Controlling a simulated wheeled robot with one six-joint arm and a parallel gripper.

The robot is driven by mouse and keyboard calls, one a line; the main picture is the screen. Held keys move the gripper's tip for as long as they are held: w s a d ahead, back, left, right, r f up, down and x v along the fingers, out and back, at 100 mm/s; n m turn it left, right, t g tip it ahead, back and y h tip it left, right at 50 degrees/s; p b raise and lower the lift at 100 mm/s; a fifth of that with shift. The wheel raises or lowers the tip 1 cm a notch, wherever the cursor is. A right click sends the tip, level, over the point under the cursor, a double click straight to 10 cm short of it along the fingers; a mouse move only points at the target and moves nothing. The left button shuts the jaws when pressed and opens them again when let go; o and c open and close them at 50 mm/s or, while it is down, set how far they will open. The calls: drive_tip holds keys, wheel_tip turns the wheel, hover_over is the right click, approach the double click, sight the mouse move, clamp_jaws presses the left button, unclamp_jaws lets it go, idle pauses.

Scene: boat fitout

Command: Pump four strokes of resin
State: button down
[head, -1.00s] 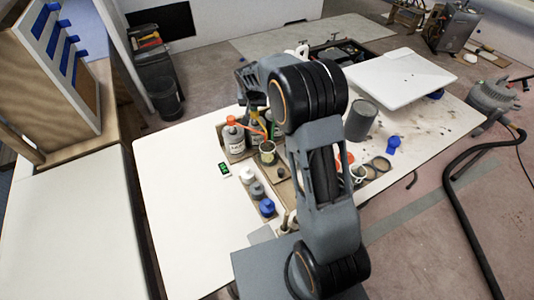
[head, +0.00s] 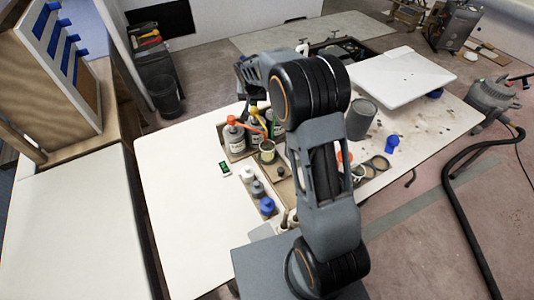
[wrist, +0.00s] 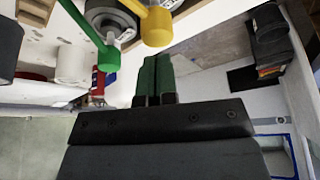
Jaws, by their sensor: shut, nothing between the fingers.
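Pump bottles stand in a wooden tray (head: 240,157) on the white table. One is a labelled grey bottle with an orange pump head (head: 232,137). Beside it a yellow pump head (head: 257,111) and a green pump (head: 272,128) show. A mixing cup (head: 267,152) stands in front of them. In the wrist view, which looks upside down, the yellow pump head (wrist: 156,25) and the green pump head (wrist: 105,55) are close to my gripper (wrist: 155,72). Its green fingers are together and empty, apart from both heads. My arm hides the fingers in the head view.
White, grey and blue-capped bottles (head: 267,206) and a small green display (head: 224,169) are at the tray's near side. A dark grey can (head: 361,119) and a white board (head: 400,76) are to the right. The table's left part is clear.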

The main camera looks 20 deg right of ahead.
sight(254, 109)
drive_tip(key=shift+f, duration=0.25)
drive_tip(key=shift+f+b, duration=1.85)
drive_tip(key=shift+f, duration=0.1)
drive_tip(key=shift+r, duration=0.2)
drive_tip(key=shift+r+p, duration=1.25)
drive_tip(key=shift+r, duration=0.75)
drive_tip(key=shift+f, duration=0.25)
